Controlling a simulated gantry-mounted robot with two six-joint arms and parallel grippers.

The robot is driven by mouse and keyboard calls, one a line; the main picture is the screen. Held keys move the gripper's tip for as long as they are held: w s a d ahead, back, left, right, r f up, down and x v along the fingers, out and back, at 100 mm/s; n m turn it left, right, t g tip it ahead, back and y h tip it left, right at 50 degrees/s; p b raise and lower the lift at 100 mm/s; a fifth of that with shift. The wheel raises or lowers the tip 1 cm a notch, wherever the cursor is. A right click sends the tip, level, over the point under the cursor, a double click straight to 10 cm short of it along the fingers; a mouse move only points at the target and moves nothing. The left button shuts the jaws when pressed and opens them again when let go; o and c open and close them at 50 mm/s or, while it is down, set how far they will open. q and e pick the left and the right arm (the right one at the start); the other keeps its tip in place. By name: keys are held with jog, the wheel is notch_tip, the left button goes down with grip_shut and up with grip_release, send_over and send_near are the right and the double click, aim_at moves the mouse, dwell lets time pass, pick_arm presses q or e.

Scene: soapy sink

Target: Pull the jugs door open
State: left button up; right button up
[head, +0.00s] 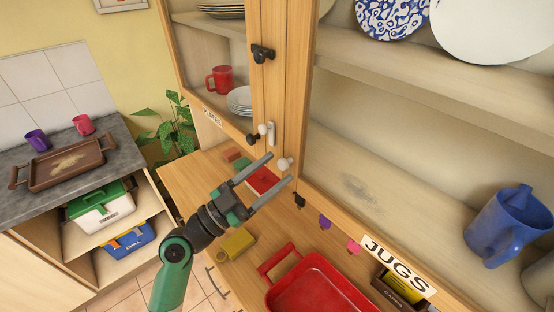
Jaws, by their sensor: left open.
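The jugs door is a wood-framed door (283,85) with a see-through panel and a JUGS label (398,265) on its bottom rail; it looks shut. Its round white knob (285,163) is low on its left stile. My left gripper (281,168) is open, with its two grey fingers pointing up and right at the knob. The knob appears between the fingertips, with no clear grip on it; I cannot tell whether they touch. A blue jug (505,226) shows behind the panel. My right gripper is not in view.
The plates door (220,115) adjoins on the left, with its own knob (264,129) and a dark latch (262,53).

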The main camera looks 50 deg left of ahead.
pick_arm(q)
jog(key=shift+x, duration=0.8)
grip_shut()
dwell(0.9)
